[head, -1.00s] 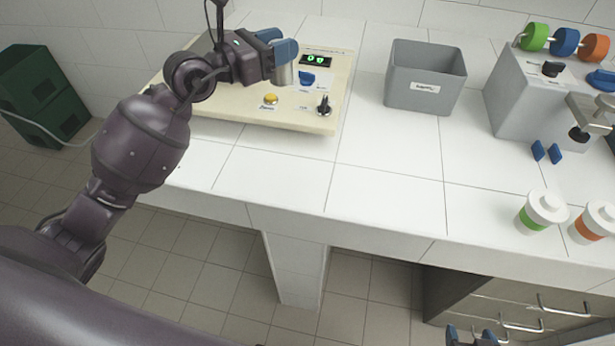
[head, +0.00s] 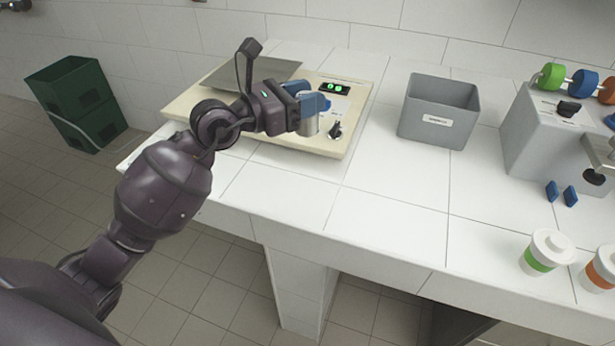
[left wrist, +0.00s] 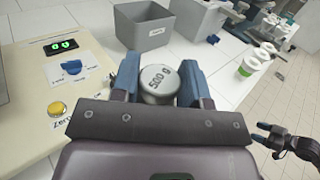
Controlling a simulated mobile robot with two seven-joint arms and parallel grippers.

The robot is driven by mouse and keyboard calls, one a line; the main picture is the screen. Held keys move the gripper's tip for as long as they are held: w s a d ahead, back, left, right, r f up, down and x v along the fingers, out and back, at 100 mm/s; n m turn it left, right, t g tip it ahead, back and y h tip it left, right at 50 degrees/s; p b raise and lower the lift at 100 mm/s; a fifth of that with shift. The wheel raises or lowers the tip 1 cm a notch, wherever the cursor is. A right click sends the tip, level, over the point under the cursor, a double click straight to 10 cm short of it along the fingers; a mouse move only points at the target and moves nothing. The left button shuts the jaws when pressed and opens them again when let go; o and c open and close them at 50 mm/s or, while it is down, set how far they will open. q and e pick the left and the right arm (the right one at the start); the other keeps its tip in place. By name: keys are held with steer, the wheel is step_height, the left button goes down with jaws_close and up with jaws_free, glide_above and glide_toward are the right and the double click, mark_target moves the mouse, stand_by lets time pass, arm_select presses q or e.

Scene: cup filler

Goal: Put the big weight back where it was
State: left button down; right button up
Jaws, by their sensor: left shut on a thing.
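My left gripper (head: 312,108) is shut on the big weight (head: 309,127), a silver metal cylinder, and holds it over the right part of the cream scale (head: 340,150) in the head view. In the left wrist view the weight (left wrist: 158,80) stands between the blue fingers, its top marked 500 g. I cannot tell how high it is above the scale or counter. The scale's metal plate (head: 270,72) is bare where it shows. My right gripper (left wrist: 270,140) shows at the right edge of the left wrist view, its fingers apart and empty.
A grey open bin (head: 438,115) stands right of the scale. Lidded cups (head: 546,253) stand at the front right. The counter (head: 390,220) between is clear.

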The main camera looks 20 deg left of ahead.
arm_select(q)
step_height(320, 180, down, 17)
steer(key=b, duration=0.6)
steer(key=shift+f, duration=0.2)
steer(key=shift+r, duration=0.15)
steer(key=c, duration=1.1)
jaws_free()
steer(key=shift+f, duration=0.3)
steer(key=o, duration=0.5)
arm_select(e)
steer(key=shift+g, duration=0.3)
steer(key=f, duration=0.5)
steer(key=shift+w+a, duration=0.2)
